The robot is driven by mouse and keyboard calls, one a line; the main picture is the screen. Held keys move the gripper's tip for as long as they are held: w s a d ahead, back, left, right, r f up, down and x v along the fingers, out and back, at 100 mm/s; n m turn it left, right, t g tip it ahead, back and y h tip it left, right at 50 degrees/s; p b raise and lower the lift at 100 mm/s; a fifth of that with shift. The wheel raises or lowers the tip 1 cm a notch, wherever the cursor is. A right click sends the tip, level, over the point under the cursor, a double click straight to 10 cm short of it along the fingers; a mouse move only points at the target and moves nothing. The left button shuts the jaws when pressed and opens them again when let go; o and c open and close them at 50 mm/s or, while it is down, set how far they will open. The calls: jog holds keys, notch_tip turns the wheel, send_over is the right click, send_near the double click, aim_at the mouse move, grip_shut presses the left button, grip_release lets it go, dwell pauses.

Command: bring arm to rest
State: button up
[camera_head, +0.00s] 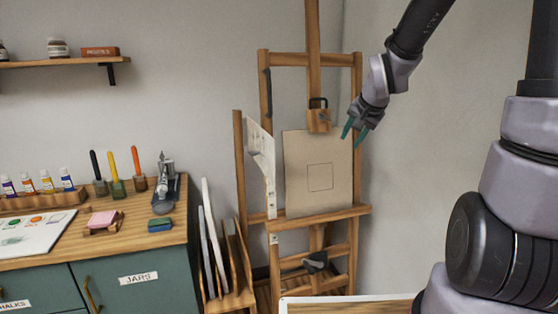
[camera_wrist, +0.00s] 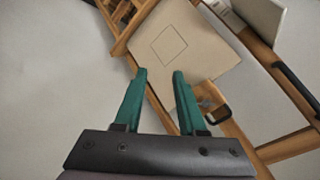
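My gripper (camera_head: 354,131) hangs in the air at the upper right of the easel, its green fingers pointing down. In the wrist view its two fingers (camera_wrist: 158,78) stand apart with nothing between them, so it is open and empty. The wooden easel (camera_head: 316,58) stands in the corner. It holds a tan board (camera_head: 300,160) with a square outline on it. The board also shows ahead of the fingers in the wrist view (camera_wrist: 190,25). My gripper looks apart from the easel; the exact gap is hard to tell.
A green cabinet (camera_head: 90,281) with a wooden top holds paint tubes, tools and a palette (camera_head: 35,230). A rack (camera_head: 235,297) of panels stands between cabinet and easel. A shelf (camera_head: 60,63) hangs at upper left. A light-edged surface (camera_head: 350,300) lies at the bottom. Bare wall is at right.

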jog(key=s+d+r+n, duration=0.1)
jog(key=s+d+r, duration=0.1)
jog(key=s+r, duration=0.4)
jog(key=s+d+r+n, duration=0.2)
jog(key=s+r, duration=0.4)
jog(key=s, duration=0.9)
jog(key=shift+s+r+g+y, duration=0.2)
jog(key=shift+g+y, duration=0.1)
jog(key=shift+y, duration=0.1)
